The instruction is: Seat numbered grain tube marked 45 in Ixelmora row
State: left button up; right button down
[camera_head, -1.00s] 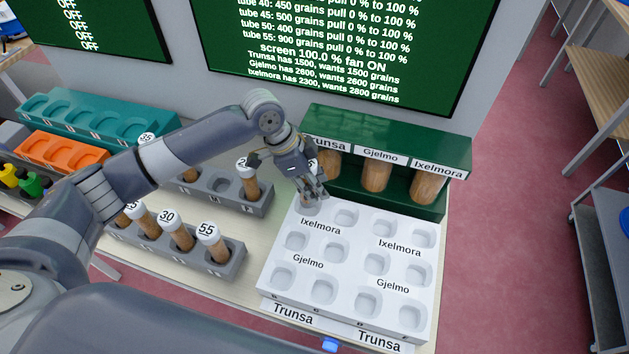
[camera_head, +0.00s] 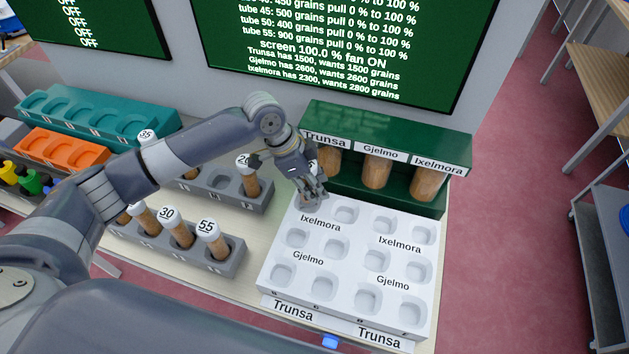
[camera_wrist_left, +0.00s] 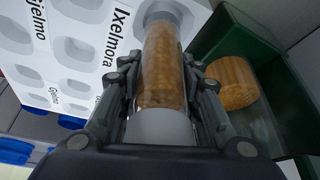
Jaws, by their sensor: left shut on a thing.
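My left gripper (camera_head: 312,196) is shut on a clear tube of brown grain (camera_wrist_left: 160,75) with a pale cap. Its number does not show in the wrist view, and in the head view the gripper mostly hides it. The white tray (camera_head: 333,272) has rows of pockets labelled Ixelmora, Gjelmo and Trunsa. The gripper is over its back-left corner, by the left Ixelmora label (camera_head: 320,223). In the wrist view the tube's far end is at a pocket beside the Ixelmora label; I cannot tell how deep it is. My right gripper is not in view.
A green stand (camera_head: 400,137) holding grain cylinders, labelled Trunsa, Gjelmo and Ixelmora, stands close behind the tray. Grey racks (camera_head: 228,262) with capped tubes, including 30 and 55, are to the left. An orange holder (camera_head: 62,148) and a teal holder (camera_head: 95,118) are farther left.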

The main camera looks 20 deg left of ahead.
pick_arm(q)
jog(key=shift+f+b, duration=0.85)
jog(key=shift+f, duration=1.05)
jog(key=o, duration=1.2)
jog(key=shift+a+r, duration=0.25)
jog(key=shift+r, duration=0.3)
jog(key=v, duration=1.1)
jog(key=shift+s+d, duration=0.1)
